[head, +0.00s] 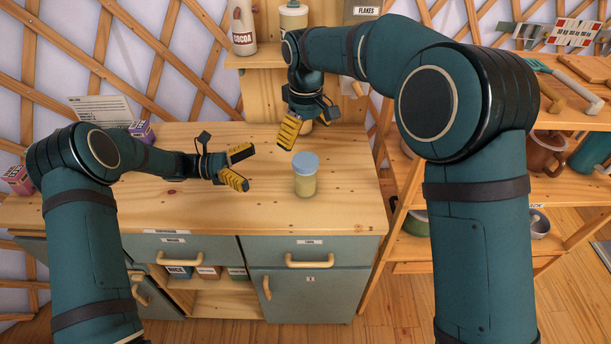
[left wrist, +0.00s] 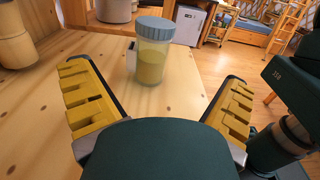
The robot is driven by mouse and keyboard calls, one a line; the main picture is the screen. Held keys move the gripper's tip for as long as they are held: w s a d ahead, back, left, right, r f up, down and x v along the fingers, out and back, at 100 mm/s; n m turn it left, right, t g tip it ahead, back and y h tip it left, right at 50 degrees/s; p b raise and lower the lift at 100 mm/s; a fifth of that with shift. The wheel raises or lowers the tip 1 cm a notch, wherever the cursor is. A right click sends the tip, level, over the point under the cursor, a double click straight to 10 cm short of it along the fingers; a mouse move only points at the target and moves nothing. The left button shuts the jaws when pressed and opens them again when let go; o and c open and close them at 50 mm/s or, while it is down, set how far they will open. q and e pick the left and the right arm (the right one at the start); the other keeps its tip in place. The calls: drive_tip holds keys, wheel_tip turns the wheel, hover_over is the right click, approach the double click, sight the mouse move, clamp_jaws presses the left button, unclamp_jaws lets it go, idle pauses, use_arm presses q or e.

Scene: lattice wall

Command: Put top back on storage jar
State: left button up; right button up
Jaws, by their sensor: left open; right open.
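The storage jar (head: 305,186) is clear with pale yellow contents and stands upright on the wooden counter. Its blue-grey top (head: 306,161) sits level on its mouth; I cannot tell whether it is fully pressed down. My left gripper (head: 238,167) is open and empty, to the left of the jar with its fingers toward it. In the left wrist view the jar (left wrist: 152,65) and top (left wrist: 155,28) show ahead, between the two yellow fingers and apart from them. My right gripper (head: 287,142) is open, pointing down above the counter behind and left of the jar.
The wooden counter (head: 340,215) is clear around the jar. A cocoa bottle (head: 243,30) stands on the back shelf. A shelf unit with pots (head: 545,150) is at the right.

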sight(305, 167)
use_arm(q)
drive_tip(key=shift+w+f, duration=0.1)
drive_tip(key=shift+f, duration=0.4)
use_arm(e)
drive_tip(key=shift+w+f, duration=0.1)
drive_tip(key=shift+f, duration=0.45)
use_arm(q)
drive_tip(key=shift+w+f+b, duration=0.35)
drive_tip(key=shift+w+b, duration=0.05)
drive_tip(key=shift+w, duration=0.15)
use_arm(e)
drive_tip(key=shift+w+f, duration=0.35)
drive_tip(key=shift+w, duration=0.25)
use_arm(q)
drive_tip(key=shift+s+r, duration=0.2)
drive_tip(key=shift+s, duration=0.1)
use_arm(e)
drive_tip(key=shift+s+r, duration=0.25)
drive_tip(key=shift+s, duration=0.1)
use_arm(q)
drive_tip(key=shift+w+d+f, duration=0.1)
drive_tip(key=shift+w+d, duration=0.05)
drive_tip(key=shift+d, duration=0.05)
use_arm(e)
drive_tip(key=shift+w+f, duration=0.15)
use_arm(q)
drive_tip(key=d, duration=1.3)
drive_tip(key=shift+d, duration=0.2)
